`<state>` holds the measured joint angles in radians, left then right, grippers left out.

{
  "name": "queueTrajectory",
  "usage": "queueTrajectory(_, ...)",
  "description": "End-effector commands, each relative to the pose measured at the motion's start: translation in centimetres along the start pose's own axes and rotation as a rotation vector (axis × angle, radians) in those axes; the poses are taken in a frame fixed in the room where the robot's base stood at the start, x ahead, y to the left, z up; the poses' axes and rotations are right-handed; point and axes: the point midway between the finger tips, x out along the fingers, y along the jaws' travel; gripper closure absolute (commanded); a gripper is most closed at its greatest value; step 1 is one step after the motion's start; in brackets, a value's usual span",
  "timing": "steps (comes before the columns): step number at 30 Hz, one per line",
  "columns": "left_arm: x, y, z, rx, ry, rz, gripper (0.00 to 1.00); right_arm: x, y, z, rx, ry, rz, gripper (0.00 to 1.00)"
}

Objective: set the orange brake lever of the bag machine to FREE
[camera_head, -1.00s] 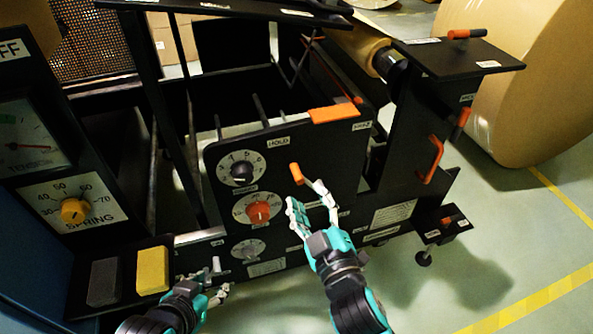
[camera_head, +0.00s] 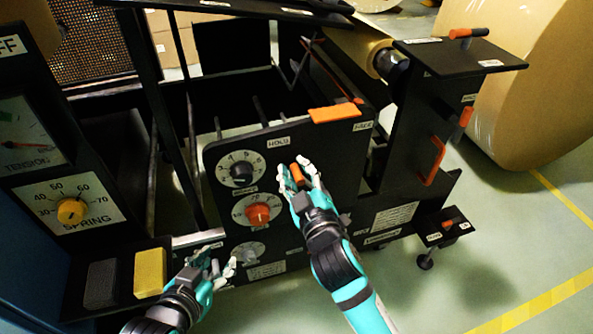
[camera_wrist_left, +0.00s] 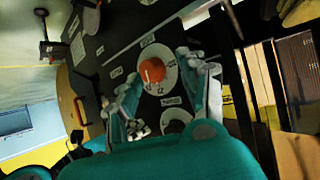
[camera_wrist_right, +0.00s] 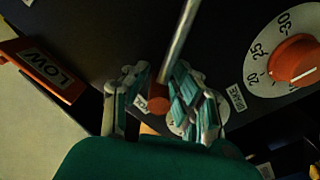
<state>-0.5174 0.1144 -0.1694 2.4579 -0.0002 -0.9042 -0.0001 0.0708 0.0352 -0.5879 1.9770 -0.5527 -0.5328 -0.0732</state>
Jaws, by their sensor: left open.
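The orange-tipped lever (camera_head: 297,173) stands on the black front panel of the bag machine, below the HOLD label (camera_head: 278,142). Its metal rod and orange end (camera_wrist_right: 158,104) also show in the right wrist view, beside a BRAKE label (camera_wrist_right: 236,97). My right gripper (camera_head: 299,176) has its fingers on both sides of the orange end. The right finger overlaps it closely; I cannot tell whether both fingers press on it. My left gripper (camera_head: 221,263) is open and empty, low in front of the panel by the lowest dial.
An orange knob (camera_head: 257,214) and a black knob (camera_head: 241,173) are on the panel left of the lever. An orange plate (camera_head: 334,114) caps its top edge. An orange handle (camera_head: 433,161) is further right. A large kraft roll (camera_head: 535,80) stands behind right; floor is clear in front.

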Motion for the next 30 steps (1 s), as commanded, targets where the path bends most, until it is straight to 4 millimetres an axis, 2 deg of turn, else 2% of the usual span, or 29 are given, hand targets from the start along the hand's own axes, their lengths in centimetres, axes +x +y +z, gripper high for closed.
queueTrajectory(1, 0.0, 0.0, 0.0, 0.000, 0.000, 0.000, 0.58, 0.0, 0.0, 0.0, 0.000, 0.000, 0.000, 0.83)
queueTrajectory(5, 0.0, 0.0, 0.0, 0.000, -0.001, 0.000, 0.58, 0.0, 0.0, 0.0, 0.000, 0.000, 0.000, 1.00)
queueTrajectory(21, -0.1, 0.0, 0.3, -0.001, -0.024, -0.001, 0.58, 0.0, 0.1, 0.0, 0.011, 0.000, -0.001, 1.00)
queueTrajectory(26, -1.0, -0.5, 2.6, -0.002, -0.150, -0.010, 0.58, -0.1, 0.6, -0.1, 0.046, -0.002, 0.000, 1.00)
queueTrajectory(30, -2.7, -0.9, 5.9, -0.005, -0.333, -0.020, 0.58, -0.1, 1.4, -0.1, 0.100, -0.002, 0.000, 1.00)
